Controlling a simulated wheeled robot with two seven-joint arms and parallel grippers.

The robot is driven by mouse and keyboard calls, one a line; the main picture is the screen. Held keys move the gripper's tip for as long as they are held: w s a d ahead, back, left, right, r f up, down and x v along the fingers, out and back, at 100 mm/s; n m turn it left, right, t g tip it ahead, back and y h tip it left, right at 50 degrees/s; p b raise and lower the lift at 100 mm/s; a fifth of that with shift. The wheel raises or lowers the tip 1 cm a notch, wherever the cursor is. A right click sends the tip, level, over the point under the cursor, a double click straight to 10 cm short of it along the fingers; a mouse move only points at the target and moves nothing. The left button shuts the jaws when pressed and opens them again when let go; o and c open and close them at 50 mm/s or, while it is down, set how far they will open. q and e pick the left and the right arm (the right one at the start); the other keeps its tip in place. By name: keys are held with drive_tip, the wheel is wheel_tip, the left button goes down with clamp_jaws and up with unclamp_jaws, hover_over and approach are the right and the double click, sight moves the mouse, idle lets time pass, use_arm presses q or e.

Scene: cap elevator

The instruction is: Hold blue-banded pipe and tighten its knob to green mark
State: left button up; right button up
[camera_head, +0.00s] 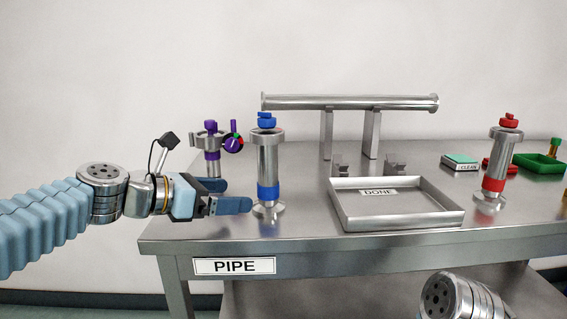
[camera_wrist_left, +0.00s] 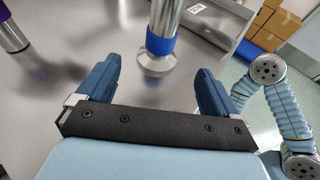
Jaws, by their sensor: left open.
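The blue-banded pipe (camera_head: 268,166) stands upright on the metal table, left of the tray, with a blue knob (camera_head: 267,120) on top and a blue band low on its body. It also shows in the left wrist view (camera_wrist_left: 160,43), ahead of the fingertips and between their lines. My left gripper (camera_head: 238,195) is open and empty, just left of the pipe at the height of its band; it also shows in the left wrist view (camera_wrist_left: 158,85). No green mark can be made out on the blue knob. Of my right arm only a link shows at the lower right; its gripper is out of view.
A purple-knobbed pipe (camera_head: 212,160) stands behind my left gripper. A red-banded pipe (camera_head: 495,168) stands at the right. The DONE tray (camera_head: 450,215) is empty. A horizontal pipe on posts (camera_head: 350,103) is at the back. Boxes (camera_wrist_left: 272,25) show beyond the table.

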sight(260, 195)
use_arm(q)
drive_tip(key=b+x, duration=0.1)
drive_tip(key=x, duration=0.4)
drive_tip(key=shift+w+d+f+b, duration=0.1)
drive_tip(key=shift+f+b, duration=0.2)
drive_tip(key=shift+p+x, duration=0.3)
drive_tip(key=shift+x, duration=1.6)
use_arm(e)
drive_tip(key=shift+f, duration=0.5)
use_arm(q)
drive_tip(key=shift+r, duration=0.15)
drive_tip(key=c, duration=1.2)
